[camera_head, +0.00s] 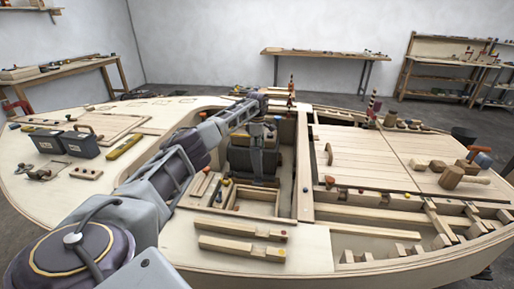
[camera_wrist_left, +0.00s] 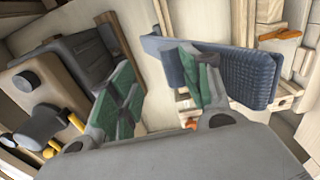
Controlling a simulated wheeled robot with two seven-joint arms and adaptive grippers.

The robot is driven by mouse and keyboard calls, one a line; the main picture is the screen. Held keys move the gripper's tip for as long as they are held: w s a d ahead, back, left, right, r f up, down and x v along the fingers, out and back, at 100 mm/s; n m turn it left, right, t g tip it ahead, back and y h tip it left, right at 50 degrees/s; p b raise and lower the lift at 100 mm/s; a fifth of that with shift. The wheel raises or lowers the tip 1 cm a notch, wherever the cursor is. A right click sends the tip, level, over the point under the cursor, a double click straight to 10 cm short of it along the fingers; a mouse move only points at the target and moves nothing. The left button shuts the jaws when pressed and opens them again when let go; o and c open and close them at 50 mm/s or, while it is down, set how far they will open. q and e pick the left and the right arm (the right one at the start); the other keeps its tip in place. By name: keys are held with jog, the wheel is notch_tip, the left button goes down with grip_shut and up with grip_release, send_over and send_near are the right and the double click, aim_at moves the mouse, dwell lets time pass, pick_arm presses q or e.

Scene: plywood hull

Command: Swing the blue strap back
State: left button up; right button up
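In the left wrist view the blue strap (camera_wrist_left: 243,75) is a wide, ribbed blue-grey band. It runs across the upper right, behind and beside the right-hand green-padded finger. A short blue part of it shows just inside that finger. My left gripper (camera_wrist_left: 157,62) is open, its two fingers well apart, with pale plywood showing between them. I cannot tell whether the finger touches the strap. In the head view my left arm reaches over the hull, and its gripper (camera_head: 257,140) points down into the middle well. I cannot make out the strap there. My right gripper is not in view.
In the head view, wooden rails (camera_head: 303,165) edge the well. Dark boxes (camera_head: 65,142) sit on the left deck and a mallet (camera_head: 452,177) on the right.

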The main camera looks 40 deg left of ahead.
pick_arm(q)
jog(key=o, duration=0.9)
notch_tip(320, 180, down, 3)
jog(key=shift+w+f, duration=0.1)
jog(key=shift+f, duration=0.05)
jog(key=shift+r, duration=0.3)
jog(key=shift+c, duration=0.5)
jog(key=shift+r, duration=0.5)
jog(key=shift+c, duration=1.4)
notch_tip(320, 180, up, 11)
jog(key=shift+r, duration=0.1)
jog(key=c, duration=0.3)
jog(key=shift+c, duration=0.2)
